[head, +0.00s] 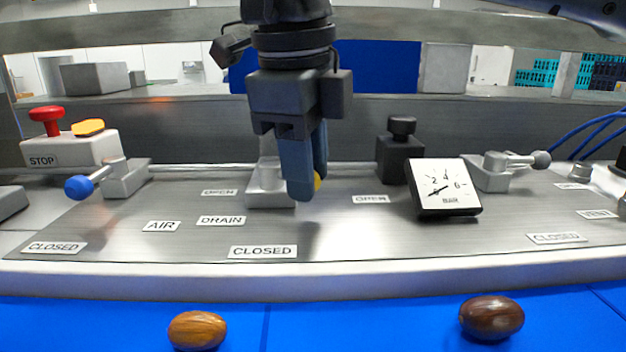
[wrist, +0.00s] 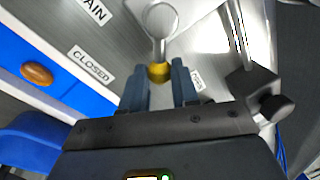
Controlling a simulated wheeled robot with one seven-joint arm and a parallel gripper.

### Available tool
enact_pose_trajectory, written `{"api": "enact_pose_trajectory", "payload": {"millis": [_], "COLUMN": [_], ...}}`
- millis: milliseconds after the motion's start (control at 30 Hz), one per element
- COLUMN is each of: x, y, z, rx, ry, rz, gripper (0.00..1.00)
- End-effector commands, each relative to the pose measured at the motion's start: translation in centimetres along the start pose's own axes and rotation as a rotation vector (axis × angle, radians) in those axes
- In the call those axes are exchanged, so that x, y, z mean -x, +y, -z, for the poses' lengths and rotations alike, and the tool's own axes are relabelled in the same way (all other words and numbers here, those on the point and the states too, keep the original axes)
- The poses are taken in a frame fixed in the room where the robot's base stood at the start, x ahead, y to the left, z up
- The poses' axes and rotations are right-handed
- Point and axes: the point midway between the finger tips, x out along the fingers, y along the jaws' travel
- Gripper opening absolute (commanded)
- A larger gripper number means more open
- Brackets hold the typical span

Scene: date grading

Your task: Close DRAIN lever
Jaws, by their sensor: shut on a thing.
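The DRAIN lever has a pale metal base (head: 268,190) behind its CLOSED label (head: 262,251) in the head view. Its yellow knob (head: 318,182) shows just past my gripper's fingers. In the wrist view the metal lever arm (wrist: 162,40) runs down to the yellow knob (wrist: 159,73), which sits between the fingertips. My gripper (head: 307,185) is shut on this knob, to the right of the base. The fingers hide much of the knob and lever arm in the head view. The DRAIN label (head: 221,220) lies left of the CLOSED label.
Left are the blue-knobbed AIR lever (head: 95,184) and the STOP box (head: 68,147). Right are a black-knobbed block (head: 401,155), a pressure gauge (head: 445,187) and a grey-knobbed lever (head: 510,165). Two dates (head: 197,330) (head: 491,317) lie on the blue front surface.

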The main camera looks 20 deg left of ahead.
Motion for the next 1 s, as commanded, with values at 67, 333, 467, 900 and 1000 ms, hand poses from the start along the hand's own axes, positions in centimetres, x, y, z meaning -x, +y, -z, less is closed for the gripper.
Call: {"api": "enact_pose_trajectory", "payload": {"millis": [67, 333, 467, 900, 1000], "x": [-0.1, 0.2, 0.4, 0.7, 0.8], "y": [0.4, 1.6, 2.1, 3.2, 3.3], "z": [-0.2, -0.8, -1.3, -2.8, -3.0], "rx": [-0.068, -0.321, -0.442, -0.794, -0.849], "ry": [0.012, 0.061, 0.084, 0.152, 0.162], "rz": [0.004, 0.004, 0.002, 0.001, 0.000], "gripper": [0.00, 0.00, 0.00, 0.00, 0.00]}}
